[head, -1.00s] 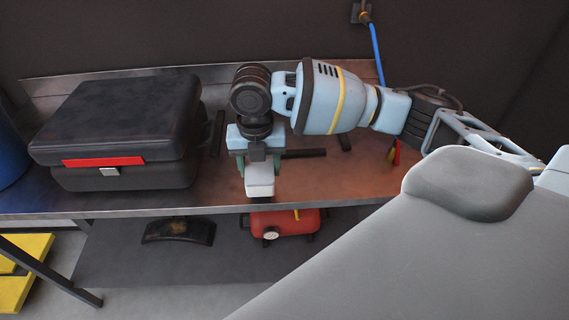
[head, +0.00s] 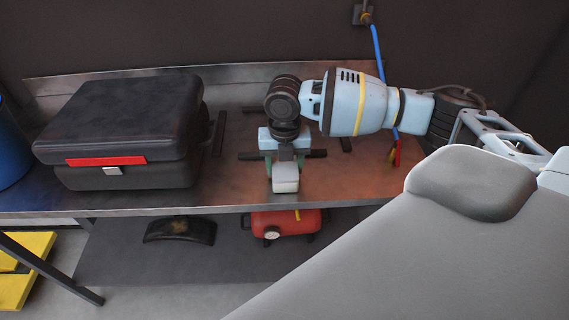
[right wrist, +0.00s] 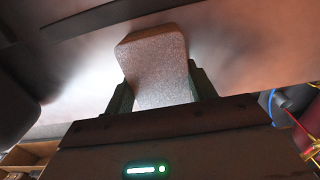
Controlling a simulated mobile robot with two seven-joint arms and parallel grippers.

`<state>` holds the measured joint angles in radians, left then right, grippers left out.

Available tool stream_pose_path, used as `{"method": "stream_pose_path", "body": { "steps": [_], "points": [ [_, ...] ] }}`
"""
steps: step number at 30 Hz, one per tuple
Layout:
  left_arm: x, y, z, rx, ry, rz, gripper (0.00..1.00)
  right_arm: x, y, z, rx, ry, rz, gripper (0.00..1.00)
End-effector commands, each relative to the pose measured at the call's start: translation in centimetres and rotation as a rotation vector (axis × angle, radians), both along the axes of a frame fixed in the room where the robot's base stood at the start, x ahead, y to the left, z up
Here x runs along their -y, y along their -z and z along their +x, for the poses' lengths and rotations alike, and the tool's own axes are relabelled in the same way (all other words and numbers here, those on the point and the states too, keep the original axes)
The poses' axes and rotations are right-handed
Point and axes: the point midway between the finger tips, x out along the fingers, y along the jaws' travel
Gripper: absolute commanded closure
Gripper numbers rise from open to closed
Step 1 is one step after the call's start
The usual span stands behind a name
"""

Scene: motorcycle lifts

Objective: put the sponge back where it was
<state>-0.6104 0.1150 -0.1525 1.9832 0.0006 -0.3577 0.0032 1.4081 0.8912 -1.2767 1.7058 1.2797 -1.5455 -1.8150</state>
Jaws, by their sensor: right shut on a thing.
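The sponge is a pale grey-white block (head: 285,179) in the head view. My right gripper (head: 284,166) is shut on it, with a dark green finger on each side. In the right wrist view the sponge (right wrist: 157,68) sticks out between the two fingers (right wrist: 160,92). The gripper is over the front part of the metal workbench (head: 230,194), right of the black case. I cannot tell whether the sponge touches the bench top. My left gripper is not in view.
A black case (head: 120,120) with a red strip stands on the bench at left. Dark bars (head: 250,156) lie behind the gripper. A blue hose (head: 377,55) hangs at right. A red tank (head: 287,222) sits below.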

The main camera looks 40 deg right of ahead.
Motion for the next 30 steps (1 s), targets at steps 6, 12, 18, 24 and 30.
{"method": "stream_pose_path", "body": {
  "steps": [6,12,18,24,30],
  "points": [
    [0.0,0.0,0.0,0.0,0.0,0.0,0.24,0.0,0.0,0.0,0.001,0.0,0.0,0.66],
    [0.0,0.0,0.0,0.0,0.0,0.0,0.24,0.0,0.3,0.0,0.001,0.0,0.001,0.38],
    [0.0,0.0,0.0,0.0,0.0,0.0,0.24,0.0,0.3,0.0,0.001,0.0,0.0,0.23],
    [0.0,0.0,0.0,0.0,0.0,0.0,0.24,0.0,0.2,0.0,0.001,0.0,0.0,0.23],
    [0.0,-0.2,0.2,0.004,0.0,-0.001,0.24,-0.1,-1.6,0.1,0.007,0.0,0.002,0.23]
  ]
}}
